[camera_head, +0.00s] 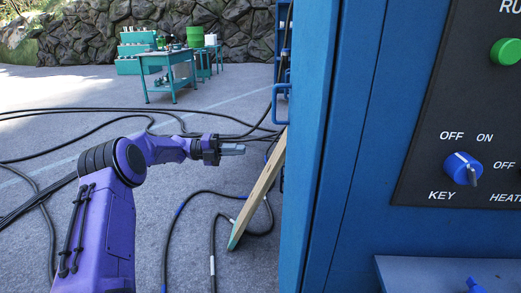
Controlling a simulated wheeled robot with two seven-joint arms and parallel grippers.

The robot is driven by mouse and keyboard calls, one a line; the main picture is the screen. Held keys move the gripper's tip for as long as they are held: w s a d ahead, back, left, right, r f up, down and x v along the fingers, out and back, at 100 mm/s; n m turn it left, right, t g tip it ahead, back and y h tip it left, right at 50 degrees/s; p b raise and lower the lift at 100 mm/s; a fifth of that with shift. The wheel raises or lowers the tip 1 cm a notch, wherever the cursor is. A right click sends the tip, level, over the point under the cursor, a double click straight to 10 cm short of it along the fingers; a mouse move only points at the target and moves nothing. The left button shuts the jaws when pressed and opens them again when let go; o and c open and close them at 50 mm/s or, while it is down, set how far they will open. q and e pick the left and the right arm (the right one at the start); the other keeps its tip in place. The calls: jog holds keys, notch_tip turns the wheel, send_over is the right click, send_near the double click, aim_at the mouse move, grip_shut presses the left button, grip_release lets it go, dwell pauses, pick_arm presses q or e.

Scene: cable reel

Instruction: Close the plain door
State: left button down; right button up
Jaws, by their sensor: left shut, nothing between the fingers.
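A blue panel (308,150) stands nearly edge-on in the middle of the view, beside a blue control cabinet (352,190). I cannot tell for sure whether this panel is the plain door or how far it is open. A blue D-shaped handle (275,103) shows at its left, on the far side. My left gripper (241,150) reaches in from the left and points right. Its fingers are together and empty, to the left of the panel and below the handle, apart from both. My right gripper is not in view.
A wooden plank (258,190) leans by the panel, just right of my left gripper. Black cables (100,110) lie across the grey floor. A teal workbench (172,80) stands far back before a stone wall. The control board (465,120) has a green button and a blue key knob.

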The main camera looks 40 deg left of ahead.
aim_at(288, 150)
pick_arm(q)
jog(key=x, duration=1.3)
jog(key=shift+w, duration=0.15)
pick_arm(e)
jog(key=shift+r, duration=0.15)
pick_arm(q)
jog(key=shift+d, duration=0.1)
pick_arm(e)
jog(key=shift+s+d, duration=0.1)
